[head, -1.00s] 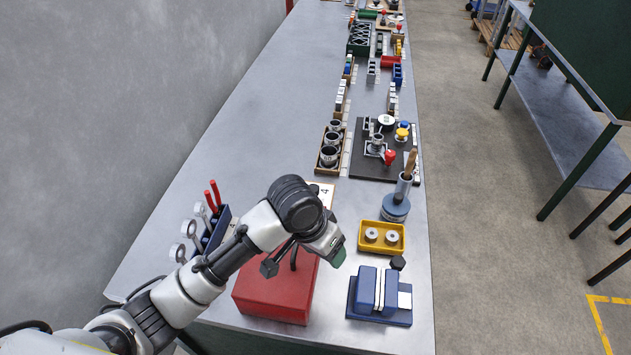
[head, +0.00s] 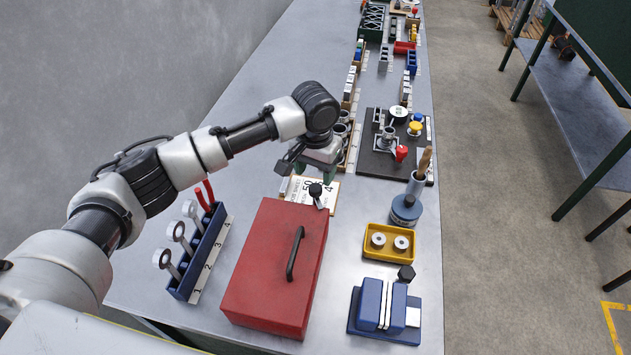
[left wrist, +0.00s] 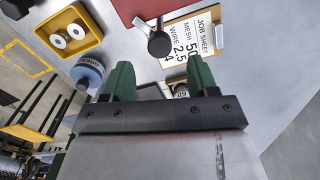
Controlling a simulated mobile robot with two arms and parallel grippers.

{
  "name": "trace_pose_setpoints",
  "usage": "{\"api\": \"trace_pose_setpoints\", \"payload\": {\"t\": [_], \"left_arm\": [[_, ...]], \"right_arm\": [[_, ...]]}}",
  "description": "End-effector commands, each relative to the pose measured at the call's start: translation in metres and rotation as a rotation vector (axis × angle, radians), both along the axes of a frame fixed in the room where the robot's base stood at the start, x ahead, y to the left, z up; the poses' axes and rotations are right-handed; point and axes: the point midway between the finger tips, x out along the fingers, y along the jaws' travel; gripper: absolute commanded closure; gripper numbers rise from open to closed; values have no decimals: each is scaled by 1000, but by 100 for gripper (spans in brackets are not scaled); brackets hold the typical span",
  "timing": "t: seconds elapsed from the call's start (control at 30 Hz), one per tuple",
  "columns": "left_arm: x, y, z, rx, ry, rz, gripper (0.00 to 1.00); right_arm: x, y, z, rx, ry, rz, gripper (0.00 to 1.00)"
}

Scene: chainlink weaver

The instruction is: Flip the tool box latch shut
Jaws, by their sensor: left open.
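The red tool box (head: 272,265) sits on the bench with its lid down and a black handle (head: 295,253) on top. Its latch is a metal lever with a black knob (head: 316,190), sticking out at the box's far end. In the left wrist view the latch knob (left wrist: 158,46) shows beyond the fingertips, beside the red box edge (left wrist: 147,8). My left gripper (head: 315,174) is just past the latch, with green fingers pointing down. In the left wrist view the left gripper (left wrist: 160,78) is open, with nothing between its fingers. My right gripper is not in view.
A job sheet board (head: 328,197) lies by the latch. A blue wrench rack (head: 202,252) stands left of the box. A yellow tray (head: 366,243), a blue vise-like block (head: 357,322) and a blue-grey pot (head: 406,211) stand to the right. A black fixture plate (head: 378,166) lies beyond.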

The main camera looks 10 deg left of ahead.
Motion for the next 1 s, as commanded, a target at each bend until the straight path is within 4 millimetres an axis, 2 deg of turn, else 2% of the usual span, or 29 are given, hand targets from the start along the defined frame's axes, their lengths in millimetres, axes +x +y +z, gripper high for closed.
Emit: {"api": "trace_pose_setpoints", "payload": {"t": [0.1, 0.3, 0.67, 0.77, 1.0], "left_arm": [[0, 0, -21, 1, 3, 0, 41], [0, -1, -45, 0, 1, -2, 41], [0, -1, -53, 0, -1, -2, 41], [0, -1, -52, 0, -1, -2, 53], [0, -1, -52, -1, -1, -2, 90]], "right_arm": [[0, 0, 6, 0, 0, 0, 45], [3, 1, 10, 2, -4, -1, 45], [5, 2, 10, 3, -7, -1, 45], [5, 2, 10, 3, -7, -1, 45], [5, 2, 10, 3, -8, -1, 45]]}}
